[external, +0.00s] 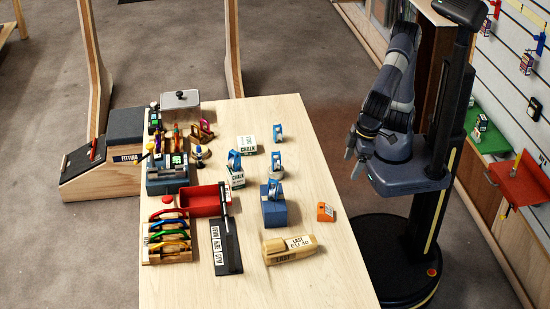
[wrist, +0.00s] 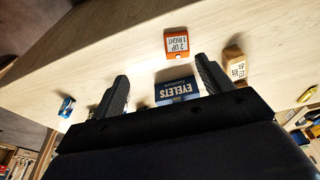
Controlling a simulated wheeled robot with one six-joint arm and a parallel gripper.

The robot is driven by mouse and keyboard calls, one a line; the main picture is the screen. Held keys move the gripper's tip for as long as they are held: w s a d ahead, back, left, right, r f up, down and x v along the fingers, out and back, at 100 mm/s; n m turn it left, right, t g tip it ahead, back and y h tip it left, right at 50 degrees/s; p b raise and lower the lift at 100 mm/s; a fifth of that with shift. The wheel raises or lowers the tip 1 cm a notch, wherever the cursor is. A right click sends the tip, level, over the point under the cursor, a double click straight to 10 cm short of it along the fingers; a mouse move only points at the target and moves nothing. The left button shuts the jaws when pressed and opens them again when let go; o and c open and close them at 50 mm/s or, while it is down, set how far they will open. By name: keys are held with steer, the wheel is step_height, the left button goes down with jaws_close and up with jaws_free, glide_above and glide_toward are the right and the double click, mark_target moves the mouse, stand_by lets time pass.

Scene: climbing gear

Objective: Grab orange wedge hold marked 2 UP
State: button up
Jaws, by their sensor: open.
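The orange wedge hold (external: 325,212) lies on the wooden table near its right edge. In the wrist view the orange hold (wrist: 177,57) shows a white label reading "2 UP 1 RIGHT", beyond the fingertips and between their lines. My gripper (external: 354,163) is open and empty, off the table's right side and above its level, apart from the hold. In the wrist view my gripper (wrist: 163,72) has its two dark fingers spread wide, and nothing is held between them.
A blue box (external: 274,213) with a blue-handled item on top stands left of the hold; a blue box labelled EYELETS (wrist: 177,88) shows in the wrist view. Table between hold and right edge is clear.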

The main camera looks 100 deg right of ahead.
steer(key=w+a+f+m+g, duration=0.25)
steer(key=w+f, duration=0.25)
steer(key=w, duration=0.3)
glide_above(325, 208)
steer(key=shift+n, duration=0.25)
steer(key=f, duration=0.5)
steer(key=shift+w+a+f+p, duration=0.1)
steer(key=shift+a+f+p, duration=0.2)
steer(key=shift+a+p, duration=0.1)
steer(key=f, duration=0.1)
steer(key=f+p, duration=0.1)
steer(key=f, duration=0.3)
steer(key=shift+d+f, duration=0.1)
steer(key=shift+d, duration=0.2)
steer(key=c, duration=1.1)
